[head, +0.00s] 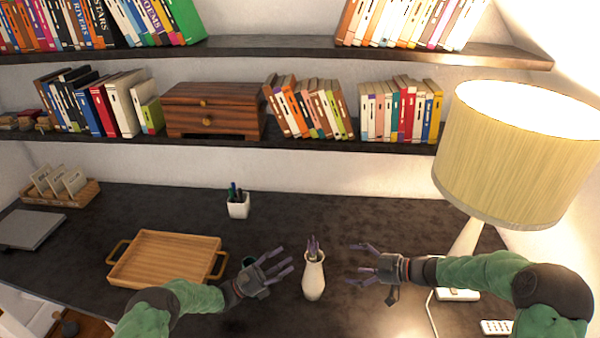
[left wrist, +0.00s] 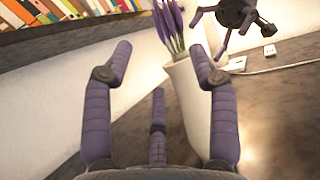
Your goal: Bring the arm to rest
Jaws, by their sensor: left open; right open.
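My left gripper (head: 275,269) is open and empty above the dark desk, just left of a white vase (head: 314,279) with purple flowers (head: 312,246). In the left wrist view its spread fingers (left wrist: 160,80) are in front, with the vase (left wrist: 186,100) upright beyond the right finger; whether they touch cannot be told. The purple flowers (left wrist: 170,25) stand in the vase's mouth. My right gripper (head: 372,263) is open and empty to the right of the vase, and it also shows in the left wrist view (left wrist: 232,35).
A pen cup (head: 238,208) stands behind. A lamp (head: 515,150) stands right, near a remote (head: 497,327). Bookshelves hang above. The desk's back middle (head: 330,212) is clear.

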